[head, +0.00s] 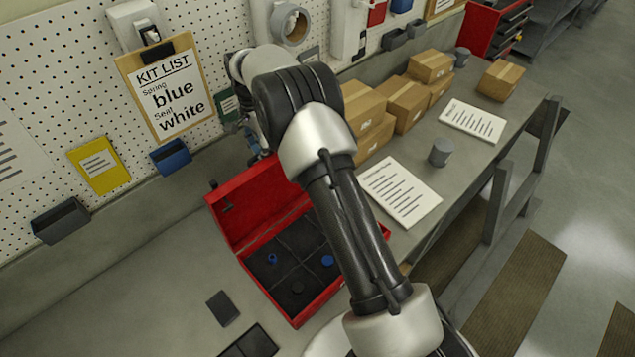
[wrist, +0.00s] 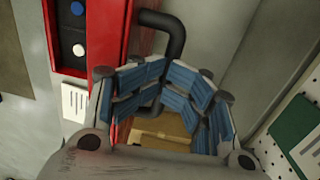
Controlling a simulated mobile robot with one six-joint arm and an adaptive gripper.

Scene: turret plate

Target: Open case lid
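The red case (head: 297,321) stands on the bench with its red lid (head: 247,207) raised at the back, its dark compartments showing. A blue ring, a blue disc and a dark disc lie inside. In the wrist view the case interior is at the upper left, with a blue and a white disc. A bent black handle (wrist: 175,32) joins the red lid there. My gripper (wrist: 167,66) has its blue-padded fingers drawn together across the handle, which passes between and behind them. In the head view my arm hides most of the gripper and part of the case.
Cardboard boxes (head: 406,98), a paper sheet (head: 402,193) and a grey cup (head: 440,151) are right of my arm. The pegboard wall (head: 60,105) with a kit list clipboard (head: 165,87) rises behind the lid. Dark flat pieces (head: 222,308) lie left of the case.

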